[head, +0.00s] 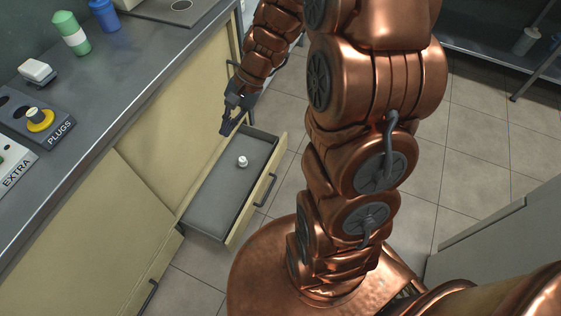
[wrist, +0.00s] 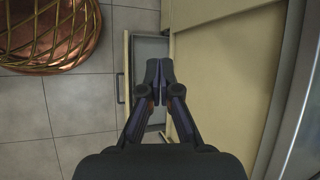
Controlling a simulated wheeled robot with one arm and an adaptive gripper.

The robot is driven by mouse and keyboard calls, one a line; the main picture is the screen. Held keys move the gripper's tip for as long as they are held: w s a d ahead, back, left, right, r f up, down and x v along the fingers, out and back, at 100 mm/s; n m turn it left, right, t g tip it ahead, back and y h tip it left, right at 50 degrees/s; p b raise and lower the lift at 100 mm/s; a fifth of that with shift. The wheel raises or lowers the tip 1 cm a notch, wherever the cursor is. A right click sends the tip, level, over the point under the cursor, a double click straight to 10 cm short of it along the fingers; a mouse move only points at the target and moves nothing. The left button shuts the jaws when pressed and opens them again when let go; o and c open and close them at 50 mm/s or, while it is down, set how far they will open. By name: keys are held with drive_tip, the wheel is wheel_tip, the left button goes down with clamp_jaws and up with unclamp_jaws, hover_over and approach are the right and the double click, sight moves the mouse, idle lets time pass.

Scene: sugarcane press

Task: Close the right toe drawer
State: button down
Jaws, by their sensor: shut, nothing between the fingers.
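The toe drawer (head: 205,196) is pulled out from the base of the cream cabinet in the head view. A dark handle (head: 265,190) is on its cream front. A small white cylindrical item (head: 242,161) lies inside on the grey floor. My gripper (head: 225,131) is shut and empty, above the drawer's far end near the cabinet face. In the wrist view, my gripper (wrist: 158,65) is shut over the drawer, whose front (wrist: 127,70) is to the left of the fingers. Part of the drawer is hidden behind the fingers.
The dark counter (head: 110,85) holds a green bottle (head: 72,33), a blue cup (head: 104,14) and a plugs tray (head: 40,117). Another cabinet front (head: 90,235) with a handle is at lower left. Tiled floor (head: 465,130) is free to the right, beside a grey cabinet (head: 500,235).

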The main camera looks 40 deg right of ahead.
drive_tip(key=w+d+f+m+t+b, duration=0.25)
drive_tip(key=w+d+f, duration=0.2)
drive_tip(key=f, duration=0.35)
drive_tip(key=w+d+f+m+t+y+b, duration=0.1)
drive_tip(key=w+d+f+m+b, duration=0.25)
drive_tip(key=d+f, duration=0.4)
drive_tip(key=w+d+f+m+t+b, duration=0.2)
drive_tip(key=w+d+f+m+b, duration=0.15)
drive_tip(key=f, duration=0.65)
drive_tip(key=s+d+f+m+t+h+b, duration=0.1)
drive_tip(key=s+d+f+m+b, duration=0.15)
drive_tip(key=d+f, duration=0.5)
drive_tip(key=s+d+f+m+t+h+b, duration=0.1)
drive_tip(key=d+f+m+b, duration=0.25)
drive_tip(key=f, duration=0.75)
drive_tip(key=s+d+f+m+t+h+b, duration=0.1)
drive_tip(key=d+f+m+b, duration=0.1)
drive_tip(key=d+f+m, duration=0.5)
drive_tip(key=n+b, duration=0.3)
drive_tip(key=b, duration=0.1)
approach(275, 157)
drive_tip(key=shift+g, duration=0.25)
drive_tip(key=shift+x, duration=3.25)
drive_tip(key=shift+w+d, duration=0.1)
drive_tip(key=shift+w, duration=0.1)
